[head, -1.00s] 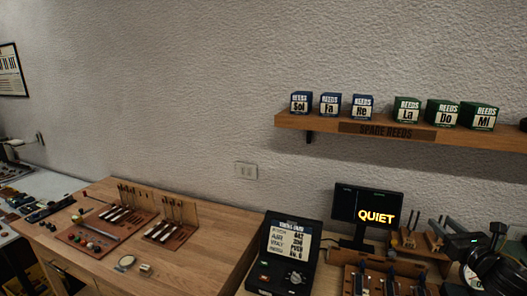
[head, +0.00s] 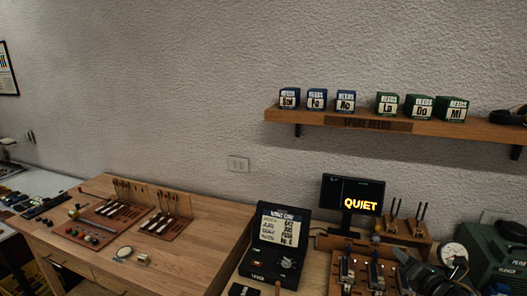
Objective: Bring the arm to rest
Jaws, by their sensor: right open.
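My right gripper (head: 440,272) is at the lower right, low over the front of the right-hand bench. It is open and I see nothing held in it. Its dark body covers part of the wooden rack with metal pieces (head: 348,271). My left gripper is not in view.
A black tester case with a lit screen (head: 285,230) and a monitor reading QUIET (head: 353,196) stand left of my right gripper. A green machine (head: 497,262) stands close on its right. A wall shelf (head: 400,123) holds several reed boxes. The left wooden bench (head: 205,262) has free room.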

